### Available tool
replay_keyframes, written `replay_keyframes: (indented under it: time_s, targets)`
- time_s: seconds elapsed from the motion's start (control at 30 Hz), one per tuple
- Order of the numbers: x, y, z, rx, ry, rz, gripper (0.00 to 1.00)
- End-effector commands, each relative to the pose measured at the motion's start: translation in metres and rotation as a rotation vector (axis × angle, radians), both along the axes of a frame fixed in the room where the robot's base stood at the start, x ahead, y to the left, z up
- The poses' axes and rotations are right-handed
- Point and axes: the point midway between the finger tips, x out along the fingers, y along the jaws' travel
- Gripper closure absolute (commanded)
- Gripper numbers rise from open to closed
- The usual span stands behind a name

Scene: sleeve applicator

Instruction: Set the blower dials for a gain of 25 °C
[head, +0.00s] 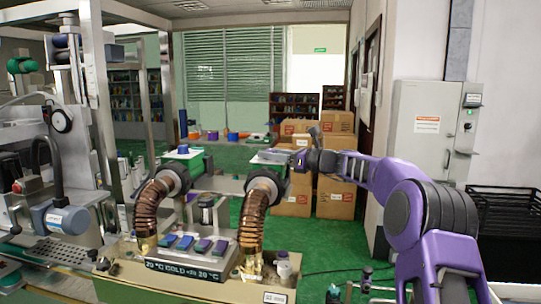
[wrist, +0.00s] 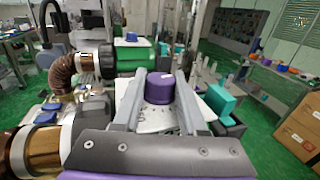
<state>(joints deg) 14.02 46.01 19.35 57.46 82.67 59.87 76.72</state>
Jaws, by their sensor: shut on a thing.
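My gripper (wrist: 158,90) is shut on the purple dial (wrist: 159,86), with one finger on each side. The dial has a pale mark on its top and sits on a white scale plate, whose figures I cannot read. A blue dial (wrist: 131,37) sits on top of the green blower (wrist: 135,58) at the left; it also shows in the head view (head: 183,148). In the head view my gripper (head: 291,160) is at the right blower (head: 266,184), and the purple dial is hard to make out there.
Copper-coloured hoses (head: 150,210) run down from both blowers to a bench. Blue and purple blocks (head: 185,243) stand on it behind a sign that partly reads "20 °C". Cardboard boxes (head: 336,197) and a grey cabinet (head: 432,130) stand at the right.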

Motion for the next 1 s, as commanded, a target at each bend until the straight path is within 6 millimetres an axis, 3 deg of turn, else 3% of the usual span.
replay_keyframes:
  time_s: [0.7, 1.0]
  targets:
    - [-0.0015, 0.001, -0.0057, -0.001, -0.002, -0.42, 1.0]
    - [-0.0009, 0.0005, -0.0019, 0.0, 0.0, -0.523, 1.0]
